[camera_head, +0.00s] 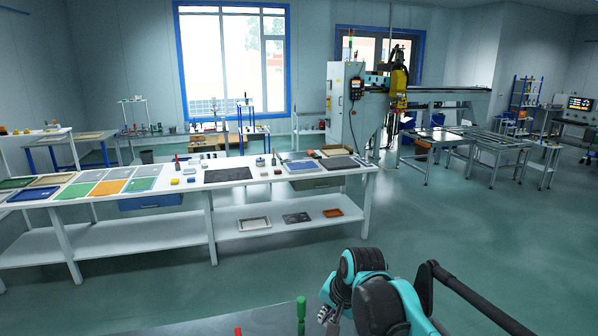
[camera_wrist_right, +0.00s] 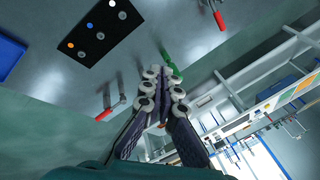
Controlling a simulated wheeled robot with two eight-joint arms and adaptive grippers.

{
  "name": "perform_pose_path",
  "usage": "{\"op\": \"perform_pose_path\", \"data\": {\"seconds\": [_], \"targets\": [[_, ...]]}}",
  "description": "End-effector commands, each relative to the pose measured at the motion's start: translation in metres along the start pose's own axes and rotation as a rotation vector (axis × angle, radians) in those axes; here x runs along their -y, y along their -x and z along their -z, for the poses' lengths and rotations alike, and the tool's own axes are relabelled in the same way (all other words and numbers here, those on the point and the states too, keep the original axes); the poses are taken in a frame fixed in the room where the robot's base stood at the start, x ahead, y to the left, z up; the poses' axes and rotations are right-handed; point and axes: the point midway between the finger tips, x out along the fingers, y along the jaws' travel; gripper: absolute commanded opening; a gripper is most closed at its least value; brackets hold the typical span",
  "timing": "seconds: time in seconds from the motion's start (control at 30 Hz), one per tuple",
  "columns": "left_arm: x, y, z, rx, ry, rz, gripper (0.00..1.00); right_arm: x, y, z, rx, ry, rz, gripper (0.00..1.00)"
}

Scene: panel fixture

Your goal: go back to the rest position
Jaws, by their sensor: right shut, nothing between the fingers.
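My right gripper (camera_head: 327,314) is at the bottom of the head view, just right of the grey panel fixture (camera_head: 270,318). In the right wrist view my right gripper (camera_wrist_right: 163,75) has its fingers together with nothing between them. The fixture's grey surface (camera_wrist_right: 160,30) fills the upper part of that view. A green handle (camera_head: 301,312) stands at the fixture's right side in the head view, and a green handle (camera_wrist_right: 172,66) shows just beyond the fingertips in the wrist view. My left gripper is in neither view.
The wrist view shows a black plate (camera_wrist_right: 100,35) with coloured round spots and red-handled clamps (camera_wrist_right: 110,110) on the fixture. A long white workbench (camera_head: 352,181) with mats and small parts stands ahead. Open green floor (camera_head: 450,225) lies to the right.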

Motion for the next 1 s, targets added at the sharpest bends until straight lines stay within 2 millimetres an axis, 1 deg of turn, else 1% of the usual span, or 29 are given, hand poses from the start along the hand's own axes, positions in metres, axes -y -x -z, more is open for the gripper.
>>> {"op": "perform_pose_path", "data": {"seconds": [0.03, 0.17, 0.2, 0.27, 0.3, 0.4, 0.5, 0.6, 0.7, 1.0], "targets": [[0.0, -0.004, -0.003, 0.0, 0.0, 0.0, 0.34, -0.024, 0.007, -0.01, -0.029, 0.047, -0.002, 0.0], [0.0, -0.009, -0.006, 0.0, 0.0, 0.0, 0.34, -0.079, 0.02, -0.036, -0.102, 0.196, -0.012, 0.0], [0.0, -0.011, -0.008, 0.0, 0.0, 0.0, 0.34, -0.096, 0.022, -0.045, -0.124, 0.242, -0.018, 0.0], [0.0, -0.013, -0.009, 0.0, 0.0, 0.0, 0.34, -0.121, 0.022, -0.059, -0.157, 0.31, -0.03, 0.0], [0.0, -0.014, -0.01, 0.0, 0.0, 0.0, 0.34, -0.137, 0.021, -0.068, -0.177, 0.356, -0.039, 0.0], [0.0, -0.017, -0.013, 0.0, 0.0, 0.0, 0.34, -0.171, 0.015, -0.089, -0.222, 0.456, -0.064, 0.0], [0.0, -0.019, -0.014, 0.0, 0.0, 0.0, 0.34, -0.196, 0.009, -0.104, -0.253, 0.533, -0.086, 0.0], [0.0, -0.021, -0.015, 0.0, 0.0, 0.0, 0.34, -0.211, 0.003, -0.113, -0.273, 0.583, -0.102, 0.0], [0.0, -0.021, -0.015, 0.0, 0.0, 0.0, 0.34, -0.218, 0.001, -0.117, -0.282, 0.606, -0.11, 0.0], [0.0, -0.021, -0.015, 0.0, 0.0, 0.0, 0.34, -0.218, 0.001, -0.117, -0.283, 0.611, -0.11, 0.0]]}}
